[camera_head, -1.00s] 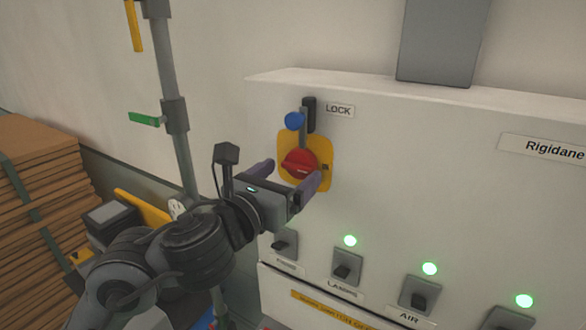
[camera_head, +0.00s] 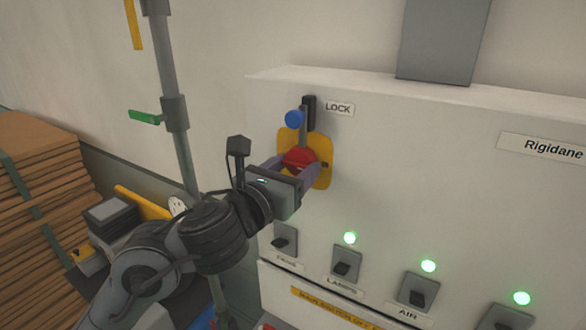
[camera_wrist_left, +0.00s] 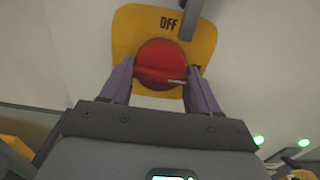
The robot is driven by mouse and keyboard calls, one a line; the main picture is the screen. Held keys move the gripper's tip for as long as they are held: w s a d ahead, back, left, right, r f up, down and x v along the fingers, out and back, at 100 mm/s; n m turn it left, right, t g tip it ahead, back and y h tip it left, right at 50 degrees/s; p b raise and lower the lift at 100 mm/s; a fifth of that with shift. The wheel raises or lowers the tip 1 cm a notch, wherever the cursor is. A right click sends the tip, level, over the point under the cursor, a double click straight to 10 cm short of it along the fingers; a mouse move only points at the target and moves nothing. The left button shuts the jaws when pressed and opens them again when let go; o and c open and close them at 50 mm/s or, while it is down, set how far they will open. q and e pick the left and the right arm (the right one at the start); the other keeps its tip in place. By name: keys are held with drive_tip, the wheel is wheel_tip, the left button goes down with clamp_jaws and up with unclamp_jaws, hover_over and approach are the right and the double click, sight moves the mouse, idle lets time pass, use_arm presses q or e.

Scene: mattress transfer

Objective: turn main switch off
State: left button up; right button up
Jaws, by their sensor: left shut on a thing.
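The main switch is a red rotary knob (camera_head: 299,158) on a yellow plate (camera_head: 323,152) on the white cabinet front. In the left wrist view the red knob (camera_wrist_left: 160,62) sits between my left fingers, and the yellow plate (camera_wrist_left: 135,35) reads "OFF" at its top. My left gripper (camera_head: 294,172) is shut on the knob, with one purple finger on each side. The fingers partly hide the knob in the head view. A blue-ended lock lever (camera_head: 294,118) stands above the knob, by the "LOCK" label (camera_head: 339,108). My right gripper is not in view.
Several toggle switches with green lamps (camera_head: 350,238) line the cabinet below. A grey pipe (camera_head: 172,90) with a green valve handle (camera_head: 144,117) stands at left. A cardboard stack (camera_head: 35,180) is at far left.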

use_arm(q)
drive_tip(key=shift+n, duration=0.5)
drive_tip(key=shift+n+b, duration=0.3)
drive_tip(key=shift+n, duration=0.6)
drive_tip(key=shift+d+n, duration=0.1)
drive_tip(key=shift+n, duration=1.9)
drive_tip(key=o, duration=1.1)
drive_tip(key=shift+c, duration=0.2)
drive_tip(key=shift+s, duration=0.1)
drive_tip(key=v, duration=1)
drive_tip(key=shift+s+a+b, duration=0.2)
drive_tip(key=shift+s+b, duration=0.15)
drive_tip(key=shift+c, duration=0.3)
